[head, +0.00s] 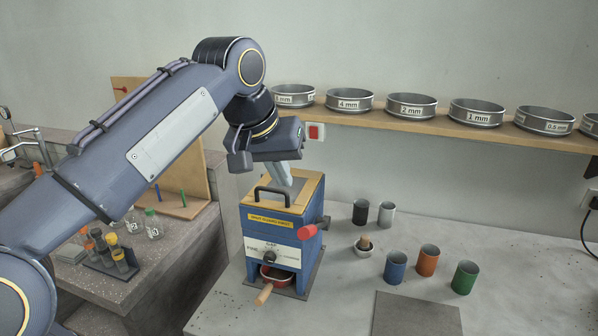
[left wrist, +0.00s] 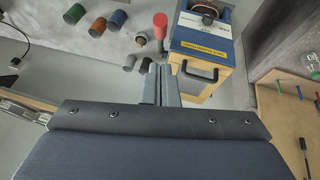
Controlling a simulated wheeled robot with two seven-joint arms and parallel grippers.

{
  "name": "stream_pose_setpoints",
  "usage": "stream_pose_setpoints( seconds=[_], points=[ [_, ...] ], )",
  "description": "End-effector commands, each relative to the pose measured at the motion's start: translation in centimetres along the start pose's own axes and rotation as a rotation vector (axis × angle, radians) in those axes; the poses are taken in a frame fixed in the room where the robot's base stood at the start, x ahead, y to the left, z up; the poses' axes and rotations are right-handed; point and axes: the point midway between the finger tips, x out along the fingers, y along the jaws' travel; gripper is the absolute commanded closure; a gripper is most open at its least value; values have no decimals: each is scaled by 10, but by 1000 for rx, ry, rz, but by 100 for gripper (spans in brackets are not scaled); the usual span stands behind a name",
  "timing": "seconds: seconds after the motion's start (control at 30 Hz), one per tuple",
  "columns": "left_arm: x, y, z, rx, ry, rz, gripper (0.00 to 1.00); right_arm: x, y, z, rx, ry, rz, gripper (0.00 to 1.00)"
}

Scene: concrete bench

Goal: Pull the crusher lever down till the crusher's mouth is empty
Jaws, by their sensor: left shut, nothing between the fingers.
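The crusher (head: 256,238) is a blue box with a wooden top and black carry handle, standing on the concrete bench. Its lever has a red grip (head: 307,232) at the right side of the front; in the left wrist view the red grip (left wrist: 160,20) shows beyond my fingers. My left gripper (head: 286,177) is shut and empty, pointing down above the crusher's top at its back; its closed fingers (left wrist: 161,82) also show in the left wrist view. They appear apart from the red grip. The mouth's inside cannot be made out. My right gripper is not in view.
A pan with a wooden handle (head: 264,294) sits in the crusher's lower front opening. Several coloured cups, including a blue one (head: 395,268), stand to the right. A shelf (head: 400,122) of sieves runs behind. A grey mat (head: 416,315) lies at front right.

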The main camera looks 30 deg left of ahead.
Motion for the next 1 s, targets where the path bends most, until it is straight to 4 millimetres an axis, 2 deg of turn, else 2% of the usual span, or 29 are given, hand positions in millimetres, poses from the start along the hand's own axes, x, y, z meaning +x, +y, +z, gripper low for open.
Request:
stream_pose_setpoints(
  seconds=[0.03,0.1,0.57,0.77,1.0],
  points=[
    [-13,3,-10,-8,1,-5,100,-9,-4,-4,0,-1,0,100],
    [-16,4,-14,-16,3,-11,100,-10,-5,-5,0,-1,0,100],
    [-10,3,-14,-18,3,-13,100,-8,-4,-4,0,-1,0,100],
    [22,3,-13,-17,1,-13,100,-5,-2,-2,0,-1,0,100],
    [74,2,-13,-18,0,-14,100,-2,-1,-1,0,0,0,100]
  ],
)
